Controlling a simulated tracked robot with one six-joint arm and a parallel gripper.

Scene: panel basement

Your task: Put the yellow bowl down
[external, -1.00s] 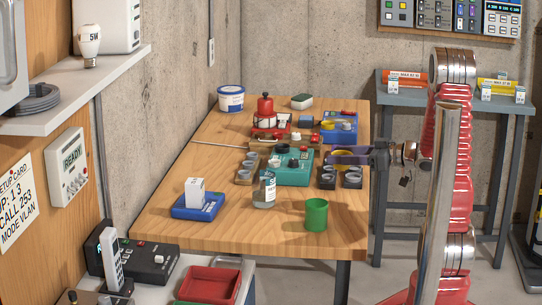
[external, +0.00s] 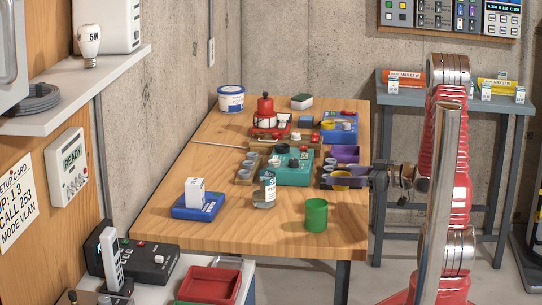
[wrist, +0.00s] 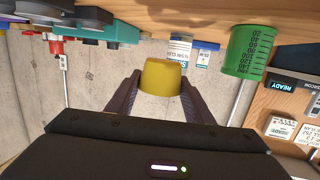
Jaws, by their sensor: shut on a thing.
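The yellow bowl (wrist: 160,78) is between the two fingers of my gripper (wrist: 158,92) in the wrist view, which looks upside down. My gripper is shut on it. In the external view, my gripper (external: 346,180) is over the right part of the wooden table, and the yellow bowl (external: 341,174) shows partly behind the near finger. The bowl's underside and any gap to the table are hidden there, so I cannot tell its height.
The green measuring cup (external: 316,214) stands in front and left of my gripper. A clear bottle (external: 265,190) and a teal case (external: 292,170) are farther left. A purple object (external: 345,154) is just behind. The front right of the wooden table (external: 340,238) is bare.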

